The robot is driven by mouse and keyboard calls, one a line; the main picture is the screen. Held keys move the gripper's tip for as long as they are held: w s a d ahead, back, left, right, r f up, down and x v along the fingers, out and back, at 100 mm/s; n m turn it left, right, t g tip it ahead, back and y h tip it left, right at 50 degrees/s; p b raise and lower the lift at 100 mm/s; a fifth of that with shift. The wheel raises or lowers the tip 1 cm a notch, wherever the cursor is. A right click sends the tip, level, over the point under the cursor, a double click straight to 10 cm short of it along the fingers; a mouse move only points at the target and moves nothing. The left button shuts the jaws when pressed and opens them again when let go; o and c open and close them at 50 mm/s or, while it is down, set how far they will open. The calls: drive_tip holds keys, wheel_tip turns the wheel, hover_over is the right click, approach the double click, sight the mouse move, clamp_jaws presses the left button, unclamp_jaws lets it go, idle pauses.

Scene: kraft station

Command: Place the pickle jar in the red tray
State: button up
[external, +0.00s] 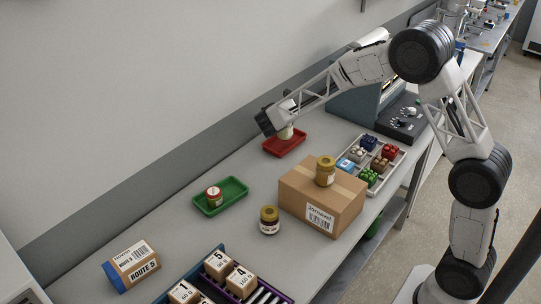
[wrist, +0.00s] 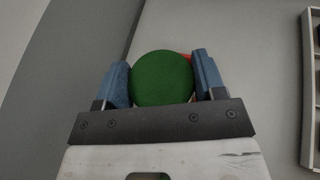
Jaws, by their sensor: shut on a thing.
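My gripper (external: 283,118) is at the far part of the bench, over the red tray (external: 285,146). In the wrist view my gripper (wrist: 162,78) has its two blue fingers shut on the sides of a jar with a round green lid, the pickle jar (wrist: 162,79). In the external view the held pickle jar (external: 286,133) shows only in part below the gripper, just above or in the red tray; I cannot tell if it touches the tray floor. In the wrist view a sliver of the red tray (wrist: 185,55) shows behind the lid.
A green tray (external: 234,194) holds a small red-lidded jar (external: 213,196). A cardboard box (external: 322,197) carries a yellow-lidded jar (external: 325,171). A sectioned tray (external: 396,173) of coloured items is right of the red tray.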

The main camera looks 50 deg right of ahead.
drive_tip(key=shift+f, duration=1.75)
drive_tip(key=shift+f, duration=0.15)
drive_tip(key=o, duration=1.6)
drive_tip(key=shift+a+r, duration=0.15)
drive_tip(key=shift+r, duration=0.05)
drive_tip(key=v, duration=1.1)
drive_tip(key=shift+s+a+r, duration=0.15)
drive_tip(key=shift+a, duration=0.15)
